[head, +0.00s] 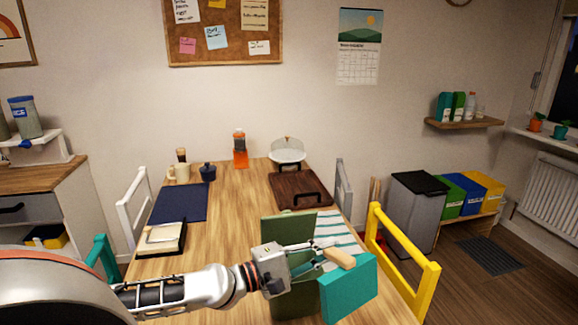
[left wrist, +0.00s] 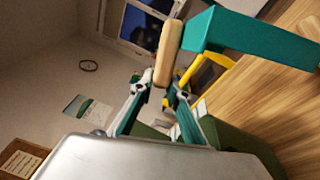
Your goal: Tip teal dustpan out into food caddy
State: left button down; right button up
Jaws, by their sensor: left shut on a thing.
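The teal dustpan (head: 350,290) is in the air over the near right part of the table, its pale wooden handle (head: 339,258) toward the back left. My left gripper (head: 328,252) is shut on that handle. In the left wrist view the fingers (left wrist: 160,88) close around the handle (left wrist: 168,54), and the teal pan (left wrist: 250,38) extends to the right. The green food caddy (head: 288,229) stands behind and below my gripper, its upright green panel showing; my gripper and the pan partly hide it. The pan's contents and the caddy's inside are hidden. My right gripper is out of view.
A striped cloth (head: 335,230) lies beside the caddy. A dark tray (head: 300,190), a navy mat (head: 180,204) and a notebook (head: 160,238) lie on the table (head: 235,215). A yellow chair (head: 405,262) stands at the right edge. The table's middle has free room.

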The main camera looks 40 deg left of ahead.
pick_arm(q)
jog(key=w+a+r+m+g+h+p, duration=0.1)
jog(key=a+r+m+g+h, duration=0.1)
jog(key=a+r+m, duration=0.5)
jog(key=w+a+r+g+h+p, duration=0.1)
jog(key=a+r+g+h, duration=0.1)
jog(key=a+r, duration=0.6)
jog(key=shift+s+d+r+m+y+b, duration=0.9)
jog(key=shift+s+d+r+m+b, duration=2.9)
jog(key=shift+d+m, duration=1.7)
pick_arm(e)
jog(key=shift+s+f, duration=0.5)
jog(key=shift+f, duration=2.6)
pick_arm(q)
jog(key=s+d+f+m+y+p, duration=0.1)
jog(key=s+d+f+m+p, duration=0.1)
jog(key=d+f+m+p, duration=0.1)
jog(key=shift+s+d+m+t+p, duration=0.3)
jog(key=shift+d+m+p, duration=0.3)
jog(key=shift+d+p, duration=0.25)
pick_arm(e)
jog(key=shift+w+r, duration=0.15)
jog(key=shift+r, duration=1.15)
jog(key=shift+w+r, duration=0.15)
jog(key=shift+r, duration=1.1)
